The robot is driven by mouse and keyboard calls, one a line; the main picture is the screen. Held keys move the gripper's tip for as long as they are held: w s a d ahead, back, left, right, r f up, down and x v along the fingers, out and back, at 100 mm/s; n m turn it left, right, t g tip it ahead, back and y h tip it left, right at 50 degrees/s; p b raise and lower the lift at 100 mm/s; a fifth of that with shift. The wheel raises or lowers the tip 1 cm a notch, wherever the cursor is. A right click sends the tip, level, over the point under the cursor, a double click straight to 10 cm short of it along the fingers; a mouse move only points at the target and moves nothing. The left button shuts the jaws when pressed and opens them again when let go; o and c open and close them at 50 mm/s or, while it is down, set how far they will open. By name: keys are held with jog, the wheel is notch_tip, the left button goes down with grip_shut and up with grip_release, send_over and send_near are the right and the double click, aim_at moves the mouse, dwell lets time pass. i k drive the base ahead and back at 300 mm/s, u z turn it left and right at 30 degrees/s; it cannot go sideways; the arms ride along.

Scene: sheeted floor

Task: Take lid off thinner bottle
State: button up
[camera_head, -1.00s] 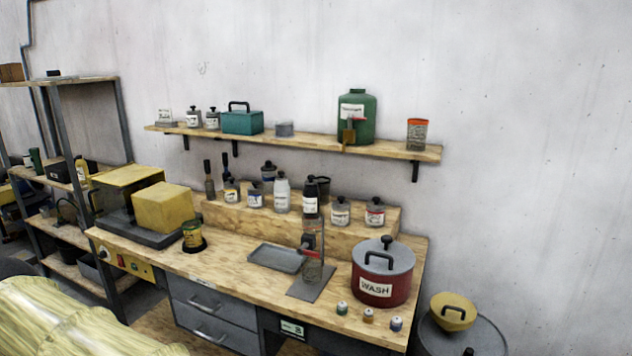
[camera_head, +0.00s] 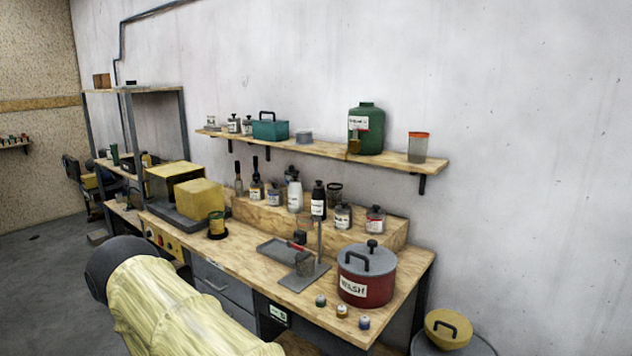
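Several labelled bottles and jars stand on the wooden riser at the back of the bench, including a white bottle (camera_head: 295,196), a dark bottle (camera_head: 318,207), and two dark-lidded jars, one at the middle (camera_head: 342,218) and one at the right end (camera_head: 375,221). A large green jug (camera_head: 370,138) with a white label stands on the wall shelf. The labels are too small to read, so I cannot tell which is the thinner bottle. All visible lids appear in place. My arm, in a pale yellow sleeve, shows at lower left; my gripper is not visible.
The bench (camera_head: 235,245) holds a yellow box (camera_head: 199,200), a grey tray (camera_head: 280,252), a small stand (camera_head: 305,275) and a red WASH pot (camera_head: 366,278). Three small capped pots stand at its front edge. Floor at left (camera_head: 45,270) is clear.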

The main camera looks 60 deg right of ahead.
aim_at(294, 180)
jog(key=z, duration=1.35)
